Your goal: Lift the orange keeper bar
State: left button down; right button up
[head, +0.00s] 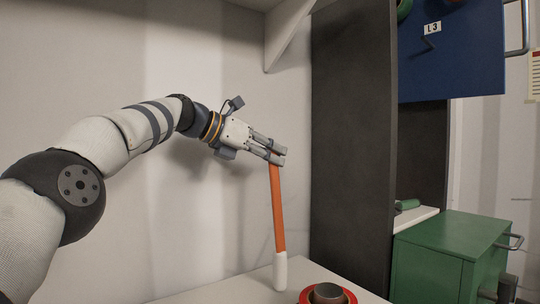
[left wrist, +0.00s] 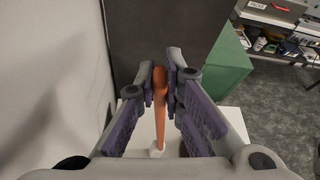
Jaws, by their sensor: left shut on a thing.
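The orange keeper bar (head: 278,210) stands nearly upright, tilted slightly, with a white lower end (head: 280,272) at the white bench top. My left gripper (head: 280,157) is shut on the bar's upper end. In the left wrist view the fingers (left wrist: 159,82) close on both sides of the bar (left wrist: 160,110), which runs down to its white end below. Whether the lower end touches the bench cannot be told. My right gripper is in neither view.
A red ring with a dark cup-like centre (head: 328,294) sits on the bench beside the bar's foot. A dark upright panel (head: 350,150) stands close to the right. A green cabinet (head: 440,255) and a blue panel (head: 450,55) are farther right. A white wall is behind.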

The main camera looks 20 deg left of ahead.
pick_arm(q)
jog(key=shift+w+a+f, duration=0.2)
jog(key=shift+a+f, duration=0.05)
jog(key=shift+f, duration=0.2)
jog(key=c, duration=1.7)
grip_release()
jog(key=shift+r, duration=0.1)
jog(key=shift+r, duration=0.1)
jog(key=v, duration=1.2)
